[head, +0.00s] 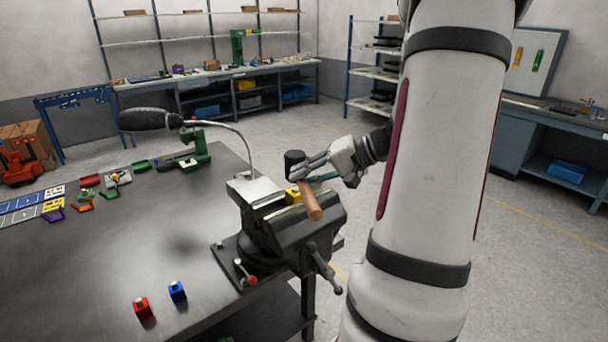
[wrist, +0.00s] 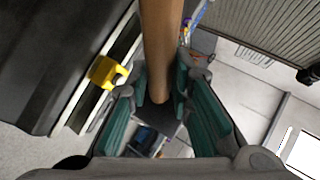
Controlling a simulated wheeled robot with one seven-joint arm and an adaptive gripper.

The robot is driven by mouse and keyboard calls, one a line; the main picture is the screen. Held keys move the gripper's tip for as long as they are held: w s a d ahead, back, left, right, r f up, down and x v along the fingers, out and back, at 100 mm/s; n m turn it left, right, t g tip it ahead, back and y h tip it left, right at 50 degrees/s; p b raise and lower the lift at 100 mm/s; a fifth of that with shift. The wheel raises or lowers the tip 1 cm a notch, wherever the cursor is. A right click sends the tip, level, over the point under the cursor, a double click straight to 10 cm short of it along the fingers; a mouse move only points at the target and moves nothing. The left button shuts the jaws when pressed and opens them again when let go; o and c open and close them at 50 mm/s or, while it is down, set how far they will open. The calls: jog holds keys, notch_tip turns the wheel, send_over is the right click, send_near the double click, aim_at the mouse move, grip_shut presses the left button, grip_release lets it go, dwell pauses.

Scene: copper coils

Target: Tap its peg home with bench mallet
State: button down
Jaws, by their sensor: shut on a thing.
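The bench mallet has a dark head (head: 294,161) and a brown wooden handle (head: 311,203). My gripper (head: 318,172) is shut on the handle and holds the mallet above the right side of the bench vise (head: 285,232). The handle also shows between the green-padded fingers in the wrist view (wrist: 159,45); the head is out of that view. A yellow block (head: 293,196) sits at the vise jaws, partly hidden by the mallet. In the wrist view the yellow block (wrist: 106,72) lies left of the handle, apart from my fingers. I cannot make out its peg.
A red block (head: 142,308) and a blue block (head: 177,292) stand near the bench's front. A lamp (head: 150,119) arches over the dark bench (head: 150,230). A green tool (head: 195,152) and several coloured parts lie at the back. The bench middle is clear.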

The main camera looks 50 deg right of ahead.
jog(key=f, duration=0.1)
jog(key=f+b, duration=0.1)
jog(key=f, duration=0.1)
jog(key=shift+w+f, duration=0.25)
jog(key=shift+w, duration=0.05)
jog(key=shift+s+r, duration=0.25)
jog(key=shift+r, duration=0.45)
jog(key=shift+r+p, duration=1.75)
jog(key=shift+r, duration=1.75)
jog(key=shift+w, duration=0.1)
